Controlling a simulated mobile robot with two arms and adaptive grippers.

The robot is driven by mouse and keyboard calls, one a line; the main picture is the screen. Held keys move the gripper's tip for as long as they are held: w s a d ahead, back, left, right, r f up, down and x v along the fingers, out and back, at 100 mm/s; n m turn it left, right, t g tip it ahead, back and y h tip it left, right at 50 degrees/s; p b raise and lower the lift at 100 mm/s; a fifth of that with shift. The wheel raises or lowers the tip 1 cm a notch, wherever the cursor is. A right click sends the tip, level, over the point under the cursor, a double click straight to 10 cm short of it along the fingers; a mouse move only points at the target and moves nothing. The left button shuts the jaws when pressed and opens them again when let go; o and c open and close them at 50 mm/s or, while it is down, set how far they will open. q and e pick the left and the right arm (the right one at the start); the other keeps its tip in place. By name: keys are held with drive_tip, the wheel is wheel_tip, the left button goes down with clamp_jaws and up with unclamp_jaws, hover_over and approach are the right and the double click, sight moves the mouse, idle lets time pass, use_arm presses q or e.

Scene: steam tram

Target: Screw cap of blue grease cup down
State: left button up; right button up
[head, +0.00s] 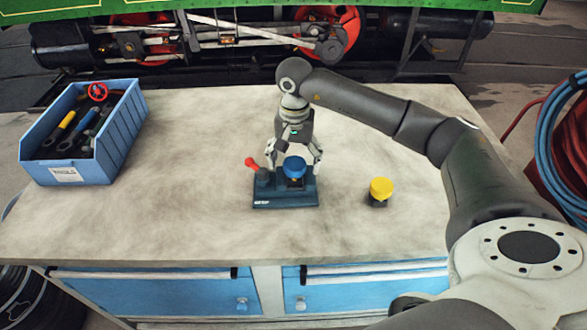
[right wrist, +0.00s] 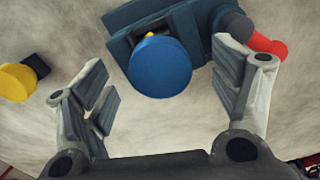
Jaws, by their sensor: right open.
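The blue grease cup cap (head: 294,166) sits on a dark blue block-like base (head: 285,194) on the workbench. In the right wrist view the round blue cap (right wrist: 160,66) lies between the fingers, nearer the picture's top, with clear space on both sides. My right gripper (head: 296,158) is open and points down behind and around the cap; in the right wrist view its fingers (right wrist: 160,95) are spread apart and do not visibly touch the cap. A red-handled part (head: 252,163) sticks out at the base's left. My left gripper is not in view.
A yellow-capped cup (head: 381,190) stands on the bench right of the base. A blue tool crate (head: 88,150) stands at the left. The bench top (head: 190,160) between is clear. The green steam tram (head: 290,20) is behind, and a hose reel (head: 570,150) is at the right.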

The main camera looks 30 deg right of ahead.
drive_tip(key=shift+r+p, duration=1.4)
drive_tip(key=shift+r, duration=1.15)
drive_tip(key=shift+f, duration=0.1)
